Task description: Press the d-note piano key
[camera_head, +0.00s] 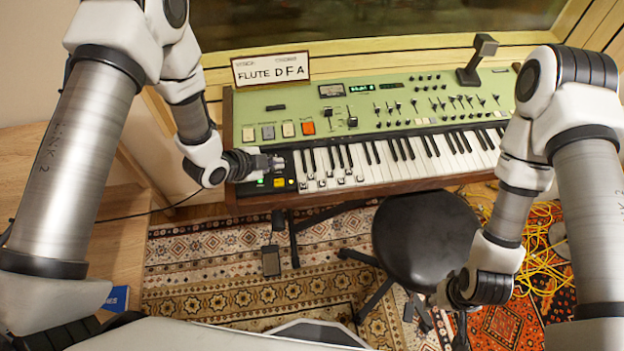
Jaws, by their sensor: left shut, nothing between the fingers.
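The green synthesizer (395,92) stands under the window, its row of piano keys (400,160) facing me. Several white keys near the left end carry small letter labels (331,174), too small to read surely, so I cannot pick out the d-note key. My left gripper (277,162) is shut and empty over the black panel left of the keys, beside lit green and yellow buttons (279,182). I cannot tell whether it touches the panel. My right gripper (447,301) hangs low beside the stool, away from the keys; its fingers are unclear.
A sign reading "FLUTE DFA" (270,69) stands at the synthesizer's back left. A black round stool (427,238) is in front of the keyboard. Yellow cables (540,250) lie on the patterned rug (220,270) at right. The space above the keys is clear.

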